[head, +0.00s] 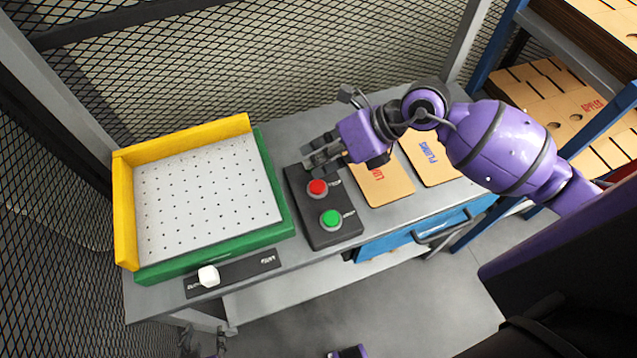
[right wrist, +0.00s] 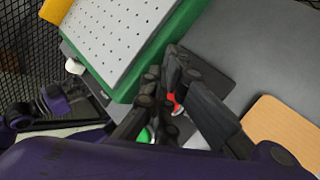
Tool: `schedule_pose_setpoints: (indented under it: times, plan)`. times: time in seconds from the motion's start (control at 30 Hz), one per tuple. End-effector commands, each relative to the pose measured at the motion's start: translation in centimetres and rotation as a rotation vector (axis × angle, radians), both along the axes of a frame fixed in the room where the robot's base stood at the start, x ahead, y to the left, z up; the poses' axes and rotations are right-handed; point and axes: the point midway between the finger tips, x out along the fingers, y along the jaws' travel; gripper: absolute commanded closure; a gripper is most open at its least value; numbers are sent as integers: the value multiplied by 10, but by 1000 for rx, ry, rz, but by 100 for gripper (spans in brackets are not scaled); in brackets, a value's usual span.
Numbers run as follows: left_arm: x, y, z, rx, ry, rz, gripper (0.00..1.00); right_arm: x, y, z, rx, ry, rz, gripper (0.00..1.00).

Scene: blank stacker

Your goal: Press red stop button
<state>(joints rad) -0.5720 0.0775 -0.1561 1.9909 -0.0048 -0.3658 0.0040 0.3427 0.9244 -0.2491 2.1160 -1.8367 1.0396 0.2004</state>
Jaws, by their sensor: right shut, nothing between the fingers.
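The red stop button (head: 318,188) sits on a dark control box (head: 305,215), above a green button (head: 331,218). My right gripper (head: 318,160) is shut and empty, over the far end of the box, just beyond the red button in the head view. Whether it touches the box is unclear. In the right wrist view the red button (right wrist: 172,103) shows partly between the dark fingers (right wrist: 174,60), with the green button (right wrist: 145,135) partly hidden. A purple and dark part at the head view's bottom edge may be my left arm; its fingers are not discernible.
A perforated white panel (head: 208,195) with yellow and green edges stands left of the box. A white-knobbed slider (head: 208,276) is in front of it. Labelled wooden boards (head: 382,185) lie to the right. A mesh fence (head: 230,70) stands behind the table, shelving at the right.

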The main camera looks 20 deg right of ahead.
Motion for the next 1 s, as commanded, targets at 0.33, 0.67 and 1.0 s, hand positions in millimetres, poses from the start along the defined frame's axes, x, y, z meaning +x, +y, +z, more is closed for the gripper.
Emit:
schedule_pose_setpoints:
  times: [0.33, 0.67, 1.0]
  plan:
    - [25, 0, 35, 0, -65, 0, 60, 1, 0, 32, -1, -7, 0, 100]
    - [26, 0, 35, 0, -65, 0, 60, 0, 0, 31, 0, 0, 0, 100]
    - [23, 0, 31, 0, -57, 0, 60, 0, 0, 32, 0, -1, 0, 100]
